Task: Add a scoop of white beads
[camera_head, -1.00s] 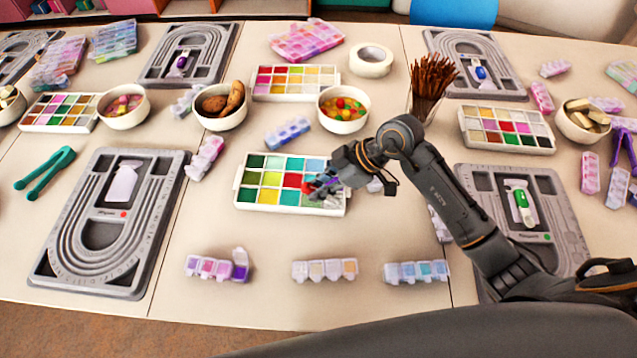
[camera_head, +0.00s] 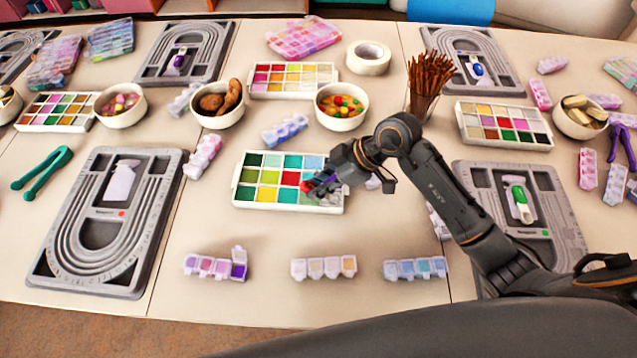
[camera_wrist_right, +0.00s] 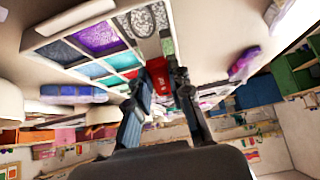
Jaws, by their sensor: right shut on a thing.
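The bead tray (camera_head: 238,195) lies mid-table, its compartments holding green, teal, blue, red and pale grey beads. My right gripper (camera_head: 318,187) is low over its right side. In the right wrist view my right gripper (camera_wrist_right: 160,95) is shut on a red thing (camera_wrist_right: 157,72), probably the scoop's handle; it points at a grey speckled compartment. The fingers hide much of it, and I cannot tell whether it holds beads. Three small lidded boxes stand in front: one with pink and purple (camera_head: 215,266), one pale (camera_head: 324,268), one blue (camera_head: 415,269). My left gripper is not in view.
A grey bead board (camera_head: 60,260) lies at left, another (camera_head: 560,205) under my right arm. Bowls of candies (camera_head: 343,107) and cookies (camera_head: 219,105), a cup of sticks (camera_head: 430,85) and tape (camera_head: 369,57) stand behind. Green tongs (camera_head: 42,173) lie far left. The front strip is mostly clear.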

